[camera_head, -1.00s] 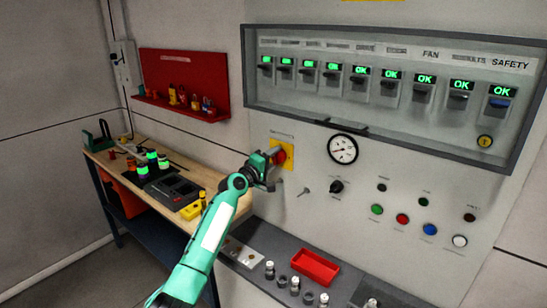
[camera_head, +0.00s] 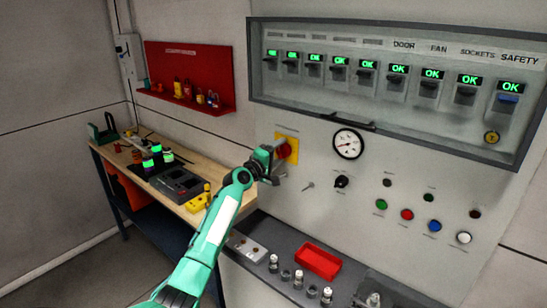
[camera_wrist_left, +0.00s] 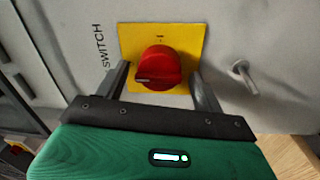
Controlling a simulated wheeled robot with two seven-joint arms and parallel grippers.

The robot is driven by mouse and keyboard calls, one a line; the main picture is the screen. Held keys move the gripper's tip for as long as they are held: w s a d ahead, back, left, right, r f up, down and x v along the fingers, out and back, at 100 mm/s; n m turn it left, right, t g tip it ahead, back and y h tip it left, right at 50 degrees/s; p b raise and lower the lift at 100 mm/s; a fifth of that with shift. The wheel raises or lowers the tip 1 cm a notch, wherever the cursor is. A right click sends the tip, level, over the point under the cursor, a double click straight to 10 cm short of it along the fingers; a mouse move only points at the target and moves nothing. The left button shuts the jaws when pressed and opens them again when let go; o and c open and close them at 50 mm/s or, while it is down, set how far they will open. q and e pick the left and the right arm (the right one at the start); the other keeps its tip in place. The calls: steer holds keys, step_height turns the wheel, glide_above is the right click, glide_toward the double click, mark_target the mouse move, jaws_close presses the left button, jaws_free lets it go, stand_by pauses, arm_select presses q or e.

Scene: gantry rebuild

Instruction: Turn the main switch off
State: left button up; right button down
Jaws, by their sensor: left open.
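The main switch is a red rotary knob (camera_wrist_left: 158,68) on a yellow plate (camera_wrist_left: 190,40) on the grey panel. In the left wrist view the knob lies between the two open fingers of my left gripper (camera_wrist_left: 158,85), with a visible space on each side. Whether the fingertips reach beside the knob or stop short of it, I cannot tell. In the head view the red knob (camera_head: 284,151) and yellow plate (camera_head: 292,143) are partly hidden behind my left gripper (camera_head: 274,162). My right gripper is not in view.
A metal key-like peg (camera_wrist_left: 244,76) sticks out of the panel right of the plate. A black selector knob (camera_head: 341,181), gauge (camera_head: 348,143) and coloured buttons are further right. A workbench (camera_head: 187,205) stands left; a red tray (camera_head: 318,261) sits on the ledge below.

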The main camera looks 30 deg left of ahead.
arm_select(q)
steer(key=s+a+f+b, duration=0.1)
steer(key=s+b, duration=0.3)
steer(key=s, duration=0.9)
steer(key=shift+s, duration=0.35)
steer(key=shift+a+f, duration=0.1)
